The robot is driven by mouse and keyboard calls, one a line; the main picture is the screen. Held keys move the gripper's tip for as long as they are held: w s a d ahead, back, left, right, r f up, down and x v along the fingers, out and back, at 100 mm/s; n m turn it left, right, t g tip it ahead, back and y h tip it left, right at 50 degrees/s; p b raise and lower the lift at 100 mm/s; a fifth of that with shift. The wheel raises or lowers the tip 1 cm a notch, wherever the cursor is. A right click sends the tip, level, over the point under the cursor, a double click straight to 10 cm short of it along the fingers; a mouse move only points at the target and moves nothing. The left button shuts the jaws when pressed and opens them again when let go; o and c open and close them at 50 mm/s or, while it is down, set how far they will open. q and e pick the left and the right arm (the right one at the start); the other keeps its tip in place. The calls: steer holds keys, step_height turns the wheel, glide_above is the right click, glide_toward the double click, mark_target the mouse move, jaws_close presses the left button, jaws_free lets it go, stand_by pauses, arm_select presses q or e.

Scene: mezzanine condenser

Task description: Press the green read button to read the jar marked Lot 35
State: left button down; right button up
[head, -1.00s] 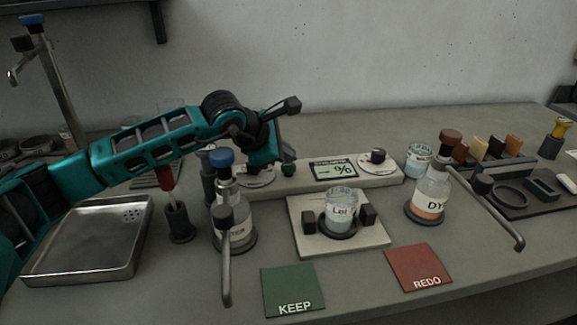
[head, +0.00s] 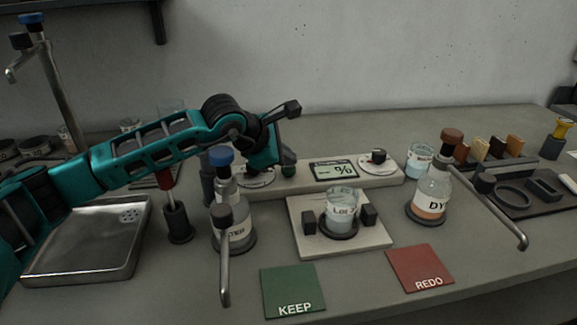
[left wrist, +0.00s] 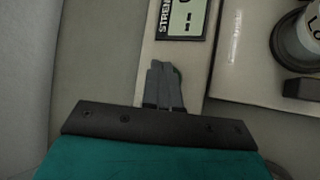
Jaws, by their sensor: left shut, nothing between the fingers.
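The green read button (head: 288,171) is a small dark green knob on the pale console (head: 310,178), left of the display (head: 334,170), which shows dashes and a % sign. My left gripper (head: 285,158) is shut and empty, its fingertips just above or at the button; I cannot tell whether they touch. A glass jar (head: 340,212) with a "Lot" label, number not legible, stands on the pale plate (head: 305,245) between two black blocks. My right gripper is not seen.
A water bottle (head: 234,228) and a dye bottle (head: 433,194) with long spouts flank the plate. A green KEEP pad (head: 290,285) and red REDO pad (head: 418,265) lie in front. Another jar (head: 418,160) stands behind. A metal tray (head: 85,240) is left.

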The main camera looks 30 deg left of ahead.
mark_target(286, 169)
arm_select(q)
steer(key=shift+f, duration=0.3)
steer(key=shift+r, duration=0.15)
stand_by(0.3)
steer(key=shift+r+p, duration=0.35)
steer(key=shift+r, duration=0.6)
steer(key=shift+r+p, duration=1.4)
steer(key=shift+r, duration=1.15)
